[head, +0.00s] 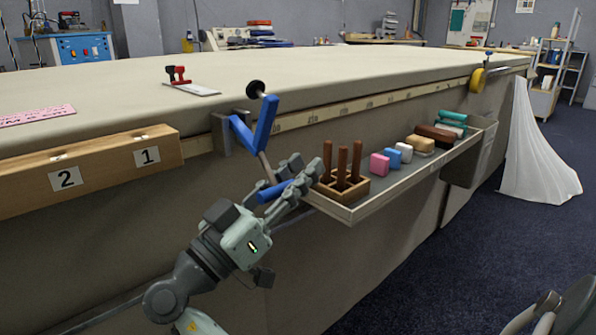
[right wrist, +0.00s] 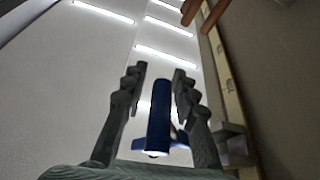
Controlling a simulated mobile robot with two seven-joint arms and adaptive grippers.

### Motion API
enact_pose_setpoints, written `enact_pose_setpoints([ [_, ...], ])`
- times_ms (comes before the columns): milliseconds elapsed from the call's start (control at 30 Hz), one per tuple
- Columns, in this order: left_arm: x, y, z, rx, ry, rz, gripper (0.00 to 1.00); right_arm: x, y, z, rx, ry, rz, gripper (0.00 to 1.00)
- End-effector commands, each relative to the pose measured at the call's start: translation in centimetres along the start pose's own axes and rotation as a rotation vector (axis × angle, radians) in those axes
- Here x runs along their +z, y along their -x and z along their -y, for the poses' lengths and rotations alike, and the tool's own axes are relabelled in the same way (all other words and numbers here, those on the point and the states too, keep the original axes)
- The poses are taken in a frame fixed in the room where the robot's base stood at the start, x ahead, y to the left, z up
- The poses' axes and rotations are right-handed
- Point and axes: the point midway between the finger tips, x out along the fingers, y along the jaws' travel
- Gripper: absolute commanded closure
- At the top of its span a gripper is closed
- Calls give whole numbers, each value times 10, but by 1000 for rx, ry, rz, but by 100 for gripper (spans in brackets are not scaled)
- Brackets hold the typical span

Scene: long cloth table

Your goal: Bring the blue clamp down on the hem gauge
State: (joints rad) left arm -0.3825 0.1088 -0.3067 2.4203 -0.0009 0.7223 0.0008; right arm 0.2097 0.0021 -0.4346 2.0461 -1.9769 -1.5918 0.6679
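The blue clamp (head: 265,123) is mounted at the table's front edge. Its arm stands up, with the black foot (head: 256,89) raised clear of the tabletop. Its blue handle grip (head: 272,193) hangs low in front of the table side. My right gripper (head: 296,180) is at this grip, with its fingers on either side. In the right wrist view the grip (right wrist: 158,118) lies between the fingers, with gaps visible, so the gripper is open. I cannot tell for certain which piece is the hem gauge. My left gripper is not in view.
A wooden block numbered 1 and 2 (head: 90,178) and a pink ruler (head: 38,116) lie left. A red piece on a pale strip (head: 193,88) lies further back. A shelf (head: 385,194) with a peg holder (head: 341,187) and several small blocks is close right of the gripper.

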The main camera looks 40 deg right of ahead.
Motion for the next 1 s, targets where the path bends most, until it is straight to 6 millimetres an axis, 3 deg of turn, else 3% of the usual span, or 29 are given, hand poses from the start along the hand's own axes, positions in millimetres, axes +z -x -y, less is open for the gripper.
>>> enact_pose_setpoints([
  [33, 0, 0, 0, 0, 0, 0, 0, 0, 0, 0, 0, 0, 0, 81],
  [200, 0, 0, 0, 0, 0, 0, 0, 0, 0, 0, 0, 0, 0, 100],
  [767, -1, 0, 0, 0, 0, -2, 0, -1, -1, 0, -1, -2, 0, 100],
  [1000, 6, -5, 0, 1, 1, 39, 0, -6, -10, 8, -15, 35, 0, 100],
])
